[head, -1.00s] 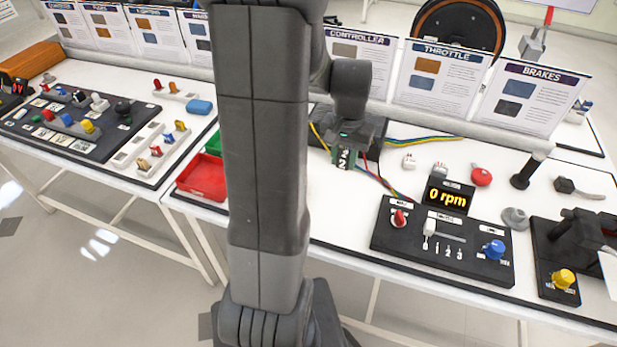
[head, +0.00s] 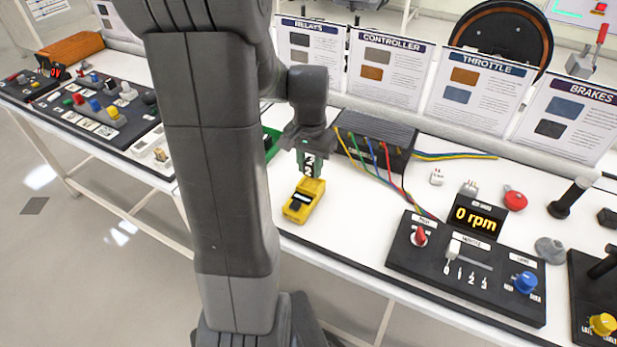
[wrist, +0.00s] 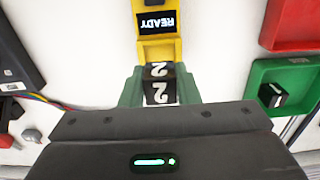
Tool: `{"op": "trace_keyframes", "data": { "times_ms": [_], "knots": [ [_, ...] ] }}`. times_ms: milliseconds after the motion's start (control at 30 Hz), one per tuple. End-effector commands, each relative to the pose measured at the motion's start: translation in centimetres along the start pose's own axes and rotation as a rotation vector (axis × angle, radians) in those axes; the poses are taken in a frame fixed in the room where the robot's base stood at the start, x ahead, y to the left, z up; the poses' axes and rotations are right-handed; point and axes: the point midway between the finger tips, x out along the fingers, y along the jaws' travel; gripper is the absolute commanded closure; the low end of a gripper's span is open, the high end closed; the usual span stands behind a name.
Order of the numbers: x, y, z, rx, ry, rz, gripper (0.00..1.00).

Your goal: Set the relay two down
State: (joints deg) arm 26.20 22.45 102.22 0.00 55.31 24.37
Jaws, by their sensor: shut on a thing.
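Relay two (head: 308,166) is a small black block marked with white "2"s. My gripper (head: 306,161), with green fingers, is shut on it. In the wrist view relay two (wrist: 158,92) sits between the green fingers. The yellow device (head: 304,201) lies on the white table just below and in front of the gripper. Its dark display reads "READY" in the wrist view (wrist: 157,43). Relay two overlaps the near end of the yellow device in that view; I cannot tell whether they touch. The relay's underside is hidden.
A green tray (wrist: 256,76) with a black block in it and a red tray (wrist: 290,38) stand beside the gripper. The black controller box (head: 378,134) with coloured wires is behind it. The switch panel (head: 465,268) is to the right. White table shows between.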

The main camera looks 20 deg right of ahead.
Motion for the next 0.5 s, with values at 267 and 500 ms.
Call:
{"op": "trace_keyframes", "data": {
  "times_ms": [267, 500],
  "knots": [
    [3.5, 0.0, 0.1, 0.0, -0.004, 0.002, 0.94],
    [3.7, 0.0, 0.0, 0.0, 0.0, 0.0, 0.94]
  ]
}}
